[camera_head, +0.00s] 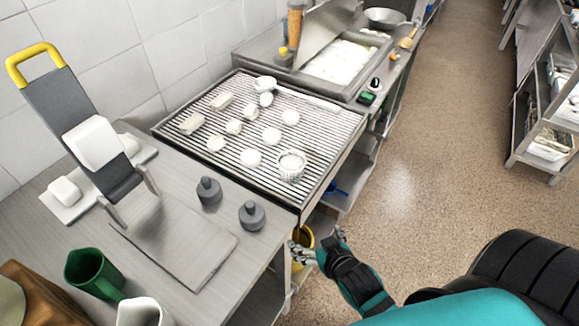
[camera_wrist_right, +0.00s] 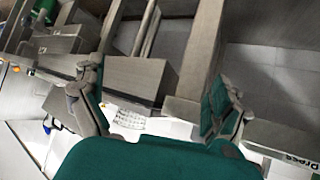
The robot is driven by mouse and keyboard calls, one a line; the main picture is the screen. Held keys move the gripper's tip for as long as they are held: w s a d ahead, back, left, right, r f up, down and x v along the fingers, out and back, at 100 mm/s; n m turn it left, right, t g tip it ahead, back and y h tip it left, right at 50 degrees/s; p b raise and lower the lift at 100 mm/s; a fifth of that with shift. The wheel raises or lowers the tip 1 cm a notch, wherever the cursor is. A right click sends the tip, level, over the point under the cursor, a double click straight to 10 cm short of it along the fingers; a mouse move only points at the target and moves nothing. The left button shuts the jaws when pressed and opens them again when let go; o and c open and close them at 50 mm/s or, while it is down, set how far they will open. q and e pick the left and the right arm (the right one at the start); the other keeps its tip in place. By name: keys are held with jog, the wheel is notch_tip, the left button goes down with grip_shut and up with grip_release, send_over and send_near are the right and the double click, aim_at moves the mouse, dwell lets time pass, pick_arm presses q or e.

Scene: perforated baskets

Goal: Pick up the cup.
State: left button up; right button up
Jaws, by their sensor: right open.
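A green cup (camera_head: 90,270) with a handle stands at the lower left of the steel counter in the head view. A white cup (camera_head: 141,313) is beside it, partly cut off by the lower edge. A small white perforated basket (camera_head: 291,166) sits on the near right part of the grill. My right gripper (camera_head: 319,246) is open and empty, in front of the counter and grill edge and well to the right of both cups. Its two teal fingers stand apart in the right wrist view (camera_wrist_right: 155,108). My left gripper is not in view.
The ribbed grill (camera_head: 200,160) holds several pale round pieces. Two dark grey knobbed weights (camera_head: 208,190) and a flat metal plate (camera_head: 185,250) lie on the counter. A yellow-handled press (camera_head: 75,110) stands at left. The floor (camera_head: 420,150) at right is clear.

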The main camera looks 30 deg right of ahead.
notch_tip(320, 180, up, 4)
jog(key=t, duration=0.7)
send_near(299, 171)
jog(key=w+p, duration=0.1)
jog(key=w, duration=0.2)
jog(key=w+p, duration=0.1)
jog(key=w, duration=0.1)
jog(key=w+p, duration=0.1)
jog(key=w, duration=0.2)
jog(key=shift+w+d+f, duration=0.25)
jog(key=shift+w+d, duration=0.15)
jog(key=w+p, duration=0.1)
jog(key=w, duration=0.4)
jog(key=shift+w+a, duration=0.1)
jog(key=shift+w, duration=0.05)
jog(key=shift+c, duration=0.8)
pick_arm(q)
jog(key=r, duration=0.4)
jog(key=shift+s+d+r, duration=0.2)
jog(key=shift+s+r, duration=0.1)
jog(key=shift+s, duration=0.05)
pick_arm(e)
jog(key=c, duration=0.8)
